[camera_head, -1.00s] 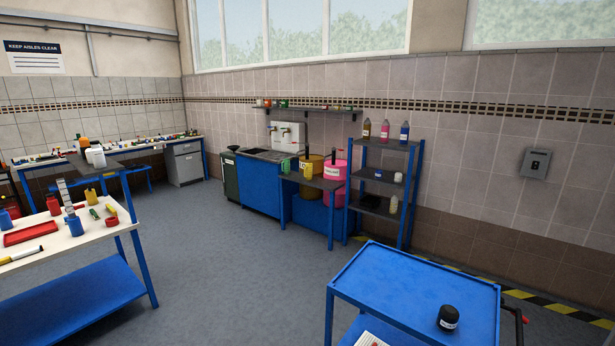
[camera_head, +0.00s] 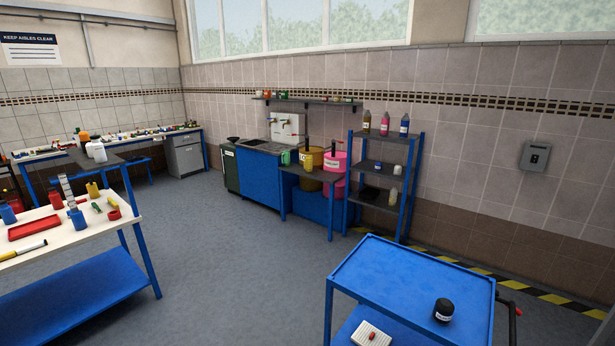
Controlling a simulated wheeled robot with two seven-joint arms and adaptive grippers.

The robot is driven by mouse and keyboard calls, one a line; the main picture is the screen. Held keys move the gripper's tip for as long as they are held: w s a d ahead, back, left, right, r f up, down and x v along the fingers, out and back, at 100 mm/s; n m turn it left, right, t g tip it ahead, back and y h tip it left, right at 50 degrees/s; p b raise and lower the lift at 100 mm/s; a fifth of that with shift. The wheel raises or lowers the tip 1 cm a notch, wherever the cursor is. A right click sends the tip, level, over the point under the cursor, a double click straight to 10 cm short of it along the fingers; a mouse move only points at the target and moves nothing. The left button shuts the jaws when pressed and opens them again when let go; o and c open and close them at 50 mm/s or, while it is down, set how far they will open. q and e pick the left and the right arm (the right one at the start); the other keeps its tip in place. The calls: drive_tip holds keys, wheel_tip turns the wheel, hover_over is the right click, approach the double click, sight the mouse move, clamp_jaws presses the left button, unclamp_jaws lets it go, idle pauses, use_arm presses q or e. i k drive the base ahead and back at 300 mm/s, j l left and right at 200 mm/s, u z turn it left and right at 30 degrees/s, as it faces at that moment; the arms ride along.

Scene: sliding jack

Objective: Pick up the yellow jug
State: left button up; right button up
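A small yellow container (camera_head: 93,190) stands on the white-topped workbench (camera_head: 90,231) at the left, among red and blue items. A larger yellow drum-like container (camera_head: 311,161) stands by the back wall, beside a pink one. Both are small in the view, and I cannot tell which is the jug or see a clear handle on either. Neither of my grippers shows in the head view.
A blue cart (camera_head: 400,270) with a black jar (camera_head: 443,310) stands at the front right. A blue shelf rack (camera_head: 411,185) with bottles and a sink cabinet (camera_head: 258,178) line the back wall. Grey floor (camera_head: 235,255) is open between bench and cart.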

sight(308, 163)
drive_tip(key=i+j+u, duration=0.25)
drive_tip(key=i+u, duration=0.5)
drive_tip(key=i, duration=0.25)
drive_tip(key=i+u, duration=0.4)
drive_tip(key=i+l+u, duration=0.2)
drive_tip(key=i, duration=0.7)
drive_tip(key=i+z, duration=0.3)
drive_tip(key=i+j+z, duration=0.3)
drive_tip(key=i, duration=0.2)
drive_tip(key=i+l+z, duration=0.1)
drive_tip(key=i+z, duration=0.55)
drive_tip(key=z, duration=0.25)
drive_tip(key=i+z, duration=0.95)
drive_tip(key=i, duration=0.65)
drive_tip(key=i+l+u, duration=0.2)
drive_tip(key=i, duration=0.2)
drive_tip(key=i+l+u, duration=0.2)
drive_tip(key=i, duration=0.2)
